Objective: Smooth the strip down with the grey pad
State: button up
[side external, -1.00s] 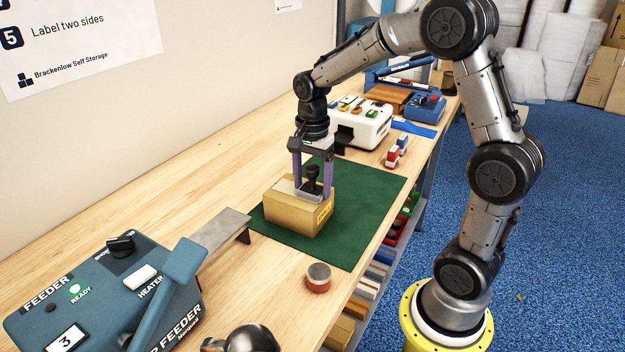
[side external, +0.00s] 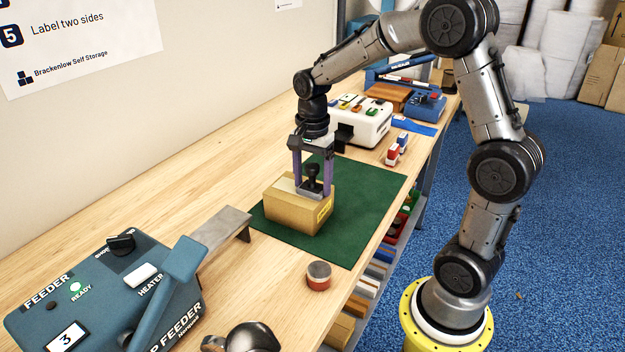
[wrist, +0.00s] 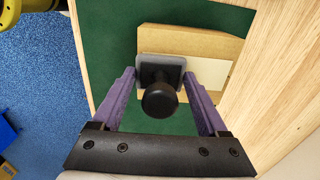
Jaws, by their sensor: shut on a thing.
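A cardboard carton (side external: 297,213) stands on the green mat (side external: 365,205), with a yellow mark on its side. A pale strip (wrist: 211,72) lies along the carton's top; it also shows in the side view (side external: 284,184), partly covered by the pad. The grey pad (wrist: 147,66) has a black knob (wrist: 160,99) and sits at the carton's top, over one end of the visible strip. My gripper (side external: 312,190) points down and is shut on the pad, one purple finger at each side. Whether the pad presses on the strip, I cannot tell.
A blue feeder machine (side external: 105,290) stands at the front left, with a grey plate (side external: 222,228) beside it. A round tin (side external: 318,276) is near the bench edge. A white machine (side external: 362,120) and small red and blue items (side external: 397,150) stand behind the mat.

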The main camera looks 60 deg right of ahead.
aim_at(313, 164)
jog(key=shift+r, duration=3.45)
